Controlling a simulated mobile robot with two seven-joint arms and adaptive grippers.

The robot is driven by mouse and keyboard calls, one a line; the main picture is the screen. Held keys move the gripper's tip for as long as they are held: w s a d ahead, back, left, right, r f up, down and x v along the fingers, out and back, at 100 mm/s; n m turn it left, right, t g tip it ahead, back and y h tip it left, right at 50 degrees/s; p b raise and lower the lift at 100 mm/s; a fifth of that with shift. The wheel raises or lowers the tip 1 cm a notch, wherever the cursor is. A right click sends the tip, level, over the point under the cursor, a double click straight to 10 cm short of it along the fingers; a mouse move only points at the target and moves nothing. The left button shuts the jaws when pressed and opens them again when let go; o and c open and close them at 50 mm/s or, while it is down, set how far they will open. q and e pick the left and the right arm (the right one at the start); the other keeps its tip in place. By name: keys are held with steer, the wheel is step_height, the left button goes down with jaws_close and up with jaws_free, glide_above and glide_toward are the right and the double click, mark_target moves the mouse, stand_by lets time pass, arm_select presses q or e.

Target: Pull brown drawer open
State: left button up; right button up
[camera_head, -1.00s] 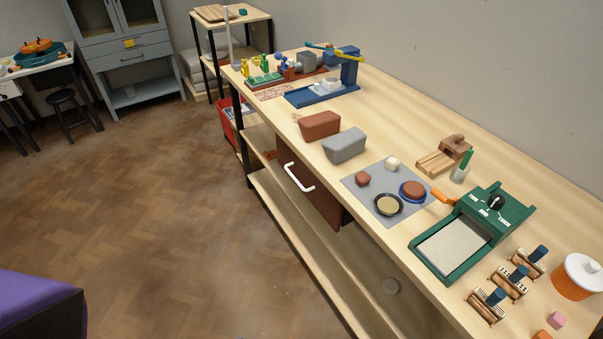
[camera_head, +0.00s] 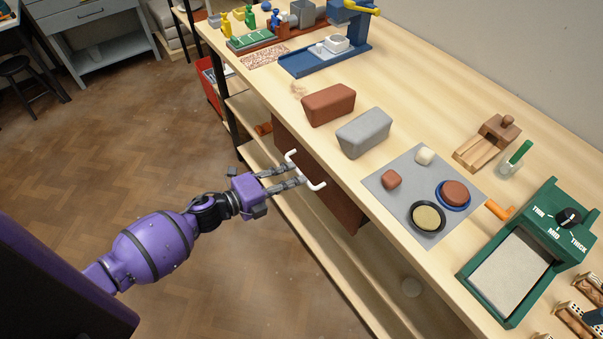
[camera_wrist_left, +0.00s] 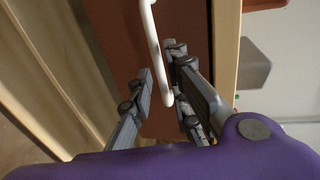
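The brown drawer (camera_head: 333,197) is set under the bench top, with a white bar handle (camera_head: 316,182) on its front. It looks closed. My left gripper (camera_head: 302,174) is at the handle with its fingers apart. In the left wrist view the brown drawer front (camera_wrist_left: 185,28) fills the upper middle. The white handle (camera_wrist_left: 154,45) runs down between the two open fingers of my left gripper (camera_wrist_left: 166,92). I cannot tell whether either finger touches the handle. My right gripper is not in view.
The wooden bench top (camera_head: 300,92) carries a red-brown block (camera_head: 328,105), a grey block (camera_head: 363,133), a grey mat (camera_head: 402,217) with small items, and a green slab tool (camera_head: 530,250). A lower shelf (camera_head: 300,240) runs below the drawer. The floor (camera_head: 215,290) in front is clear.

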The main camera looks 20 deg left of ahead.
arm_select(q)
steer(key=shift+x, duration=1.85)
steer(key=shift+d, duration=0.1)
jaws_close()
